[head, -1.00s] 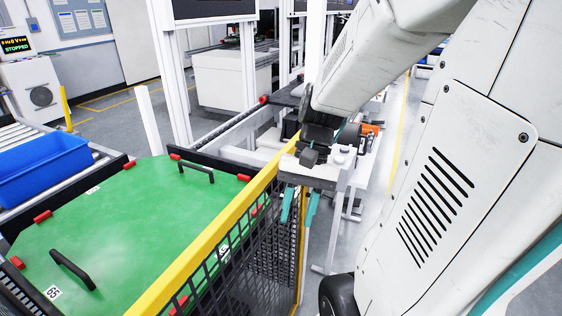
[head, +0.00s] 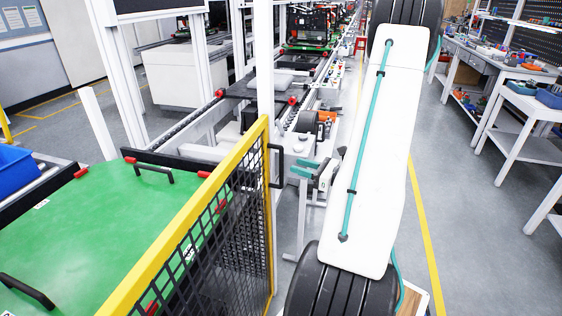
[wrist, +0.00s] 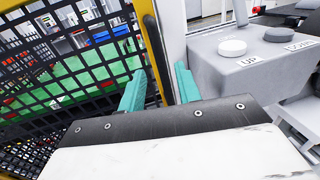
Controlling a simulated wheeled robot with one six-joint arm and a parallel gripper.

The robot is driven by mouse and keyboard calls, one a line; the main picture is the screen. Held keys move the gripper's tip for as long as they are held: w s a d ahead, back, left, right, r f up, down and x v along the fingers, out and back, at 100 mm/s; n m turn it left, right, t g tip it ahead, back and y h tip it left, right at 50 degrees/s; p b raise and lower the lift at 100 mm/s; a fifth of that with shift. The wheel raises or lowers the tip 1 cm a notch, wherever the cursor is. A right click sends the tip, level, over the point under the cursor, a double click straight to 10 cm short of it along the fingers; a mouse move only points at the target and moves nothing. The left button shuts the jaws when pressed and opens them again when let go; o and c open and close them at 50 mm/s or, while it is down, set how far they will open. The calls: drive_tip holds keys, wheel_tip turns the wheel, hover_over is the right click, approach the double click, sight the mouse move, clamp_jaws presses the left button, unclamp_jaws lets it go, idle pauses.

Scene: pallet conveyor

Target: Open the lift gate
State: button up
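The lift gate is a yellow-framed panel of black mesh (head: 205,235) in the head view, standing upright beside the green pallet. Its black handle (head: 282,166) is on the right end post. My gripper (head: 297,169) is just right of the handle, its teal fingers pointing left toward it, with a small gap visible. In the wrist view my gripper (wrist: 161,88) has its two fingers spread apart, with the gate's yellow post (wrist: 152,42) seen between them. The mesh (wrist: 70,70) fills the left side there.
The green pallet (head: 100,225) lies behind the gate. A grey control box (wrist: 235,80) with round UP and DOWN buttons stands close right of my fingers. A conveyor line (head: 325,75) runs into the distance. The aisle floor (head: 445,190) on the right is clear.

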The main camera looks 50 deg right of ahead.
drive_tip(key=w, duration=0.2)
drive_tip(key=w+a, duration=0.1)
drive_tip(key=w, duration=0.4)
drive_tip(key=shift+w+a, duration=0.1)
drive_tip(key=shift+a, duration=0.15)
drive_tip(key=shift+c, duration=0.2)
clamp_jaws()
